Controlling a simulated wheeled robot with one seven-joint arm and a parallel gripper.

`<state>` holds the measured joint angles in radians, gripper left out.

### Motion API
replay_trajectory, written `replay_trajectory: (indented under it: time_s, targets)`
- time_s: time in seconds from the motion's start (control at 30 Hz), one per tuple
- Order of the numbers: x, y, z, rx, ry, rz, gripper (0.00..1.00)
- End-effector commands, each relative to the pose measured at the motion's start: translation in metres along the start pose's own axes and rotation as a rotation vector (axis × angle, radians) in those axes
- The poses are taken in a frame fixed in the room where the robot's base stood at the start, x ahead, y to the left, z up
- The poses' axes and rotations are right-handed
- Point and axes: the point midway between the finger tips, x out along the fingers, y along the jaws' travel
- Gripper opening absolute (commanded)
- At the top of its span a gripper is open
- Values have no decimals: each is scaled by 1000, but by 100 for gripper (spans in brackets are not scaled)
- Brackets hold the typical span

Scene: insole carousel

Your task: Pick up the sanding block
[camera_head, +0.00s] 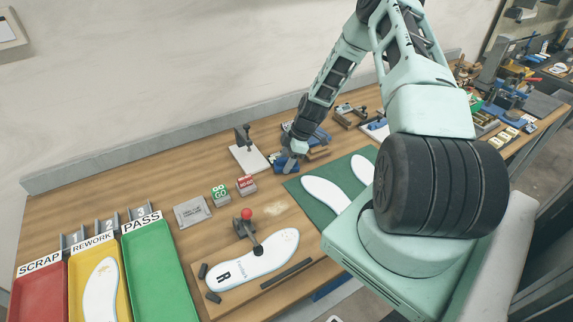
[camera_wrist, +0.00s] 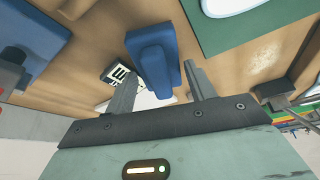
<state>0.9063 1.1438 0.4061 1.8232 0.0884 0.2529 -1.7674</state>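A blue block-like thing, which looks like the sanding block (camera_wrist: 150,52), lies just beyond and partly between my fingers in the wrist view. In the head view a small blue piece (camera_head: 286,163) shows at the end of my arm, beside the green mat. My gripper (camera_wrist: 163,78) is open, with one finger to each side of the blue block. A gap shows between the block and the right finger; contact on the left side is unclear. In the head view my gripper (camera_head: 291,156) is small and its fingers are hard to make out.
A green mat (camera_head: 311,199) with white insoles lies right of the block. A white-based stand (camera_head: 249,158) is to its left. Another blue thing (camera_wrist: 32,28) is near in the wrist view. GO and NO-GO blocks (camera_head: 221,195), a clamped insole (camera_head: 225,276) and trays are further left.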

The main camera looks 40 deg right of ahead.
Motion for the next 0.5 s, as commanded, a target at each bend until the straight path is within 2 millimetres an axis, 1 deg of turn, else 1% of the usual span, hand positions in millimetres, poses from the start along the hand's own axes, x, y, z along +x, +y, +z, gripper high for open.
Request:
replay_trajectory:
  time_s: [0.03,0.07,0.1,0.17,0.2,0.5]
  targets:
    - [0,0,0,0,0,0,40]
    - [0,0,0,0,0,0,32]
    - [0,0,0,0,0,0,21]
    - [0,0,0,0,0,0,19]
    - [0,0,0,0,0,0,15]
    - [-4,0,-1,1,1,1,15]
